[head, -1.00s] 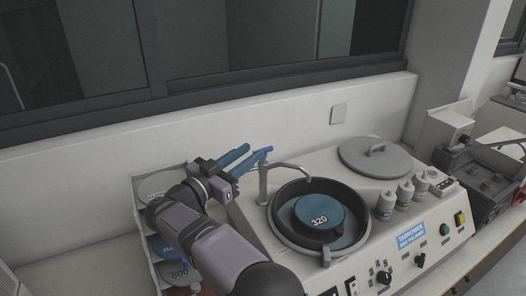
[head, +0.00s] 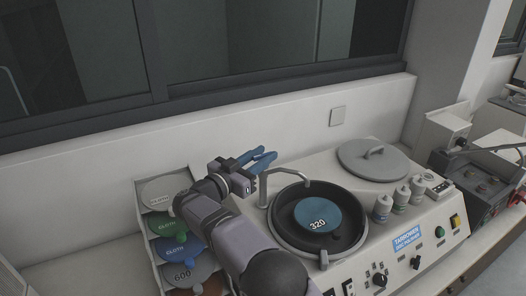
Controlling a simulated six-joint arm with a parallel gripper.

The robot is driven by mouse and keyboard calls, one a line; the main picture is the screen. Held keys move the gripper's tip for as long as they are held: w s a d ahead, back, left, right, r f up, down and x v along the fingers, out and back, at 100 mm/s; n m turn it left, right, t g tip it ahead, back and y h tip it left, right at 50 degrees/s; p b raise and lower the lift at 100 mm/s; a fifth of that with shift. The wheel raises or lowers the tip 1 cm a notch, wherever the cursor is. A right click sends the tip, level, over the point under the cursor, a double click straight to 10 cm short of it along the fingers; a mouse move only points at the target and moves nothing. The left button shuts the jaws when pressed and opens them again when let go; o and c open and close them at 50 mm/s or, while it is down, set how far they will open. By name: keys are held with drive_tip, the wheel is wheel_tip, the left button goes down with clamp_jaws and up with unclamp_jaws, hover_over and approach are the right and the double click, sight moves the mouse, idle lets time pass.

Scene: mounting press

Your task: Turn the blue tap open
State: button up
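The polisher's tap has a grey upright post (head: 263,190) with a bent spout reaching right over the bowl. My gripper (head: 269,155) is at the top of the post, just behind and left of the spout in the head view. Its two blue fingers point up and to the right. The tap's blue handle cannot be told apart from the blue fingers, which overlap its place. I cannot tell whether the fingers touch it, or whether they are open or shut.
The black bowl (head: 279,234) holds a blue disc marked 320 (head: 318,214). A grey round lid (head: 374,160) and several bottles (head: 383,207) are to the right. A disc rack (head: 147,236) stands left, close to my arm. The wall (head: 220,138) is behind.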

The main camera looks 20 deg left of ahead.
sight(259, 159)
drive_tip(key=shift+w, duration=0.2)
clamp_jaws()
idle(1.3)
unclamp_jaws()
drive_tip(key=shift+s, duration=0.1)
drive_tip(key=b+v, duration=0.3)
drive_tip(key=v, duration=0.3)
drive_tip(key=shift+f, duration=0.1)
drive_tip(key=shift+s+a+b, duration=0.2)
drive_tip(key=shift+s+b, duration=0.1)
drive_tip(key=shift+s, duration=0.25)
